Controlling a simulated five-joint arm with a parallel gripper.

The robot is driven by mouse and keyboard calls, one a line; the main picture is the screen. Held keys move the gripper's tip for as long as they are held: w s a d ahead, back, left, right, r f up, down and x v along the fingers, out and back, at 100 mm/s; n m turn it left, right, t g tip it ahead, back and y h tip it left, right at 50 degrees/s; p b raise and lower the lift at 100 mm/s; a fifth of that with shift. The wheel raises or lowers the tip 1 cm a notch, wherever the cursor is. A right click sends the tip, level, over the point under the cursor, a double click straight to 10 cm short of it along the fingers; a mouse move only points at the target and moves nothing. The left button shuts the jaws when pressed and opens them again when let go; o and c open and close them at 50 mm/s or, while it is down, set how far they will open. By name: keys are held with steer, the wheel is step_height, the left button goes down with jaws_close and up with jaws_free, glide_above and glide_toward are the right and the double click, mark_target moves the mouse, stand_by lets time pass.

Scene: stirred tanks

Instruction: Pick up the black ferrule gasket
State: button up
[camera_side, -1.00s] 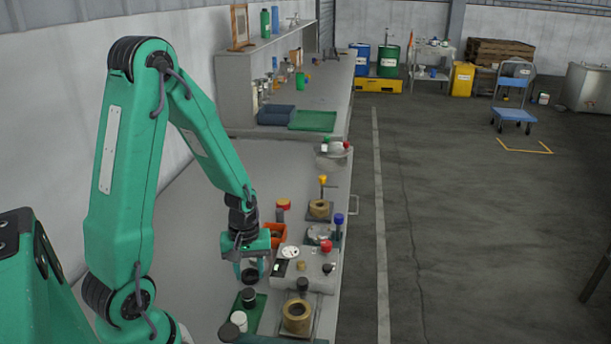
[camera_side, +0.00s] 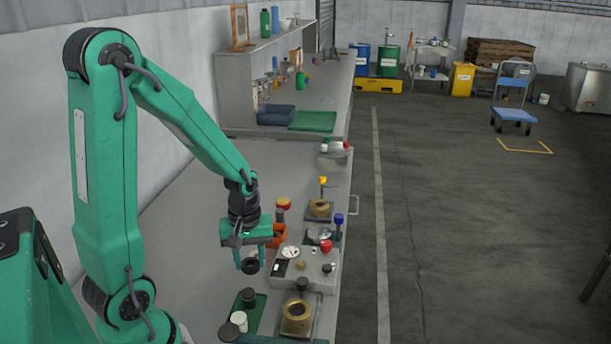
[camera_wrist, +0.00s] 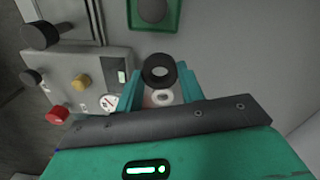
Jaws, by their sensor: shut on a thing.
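The black ferrule gasket is a thick black ring (camera_wrist: 159,70) between the teal fingertips of my gripper (camera_wrist: 158,80) in the wrist view. In the side view the black ring (camera_side: 250,266) also sits between the lower ends of the fingers of my gripper (camera_side: 250,262). My gripper is shut on it and holds it above the grey bench (camera_side: 200,235). The ring's edges touching the fingers are partly hidden.
A control box (camera_side: 312,273) with gauge and knobs is to the right. A green tray (camera_side: 262,307) lies nearer the camera, beside a brass ring fitting (camera_side: 297,318).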

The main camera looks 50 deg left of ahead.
steer(key=s+d+r, duration=0.1)
steer(key=d+r, duration=0.5)
steer(key=d, duration=0.4)
steer(key=shift+s, duration=0.3)
steer(key=shift+w, duration=0.1)
steer(key=w+r+m, duration=0.4)
steer(key=w+m, duration=0.2)
steer(key=w, duration=0.1)
steer(key=w+r+m, duration=0.4)
steer(key=w+m, duration=0.2)
steer(key=w, duration=0.2)
steer(key=shift+a, duration=0.3)
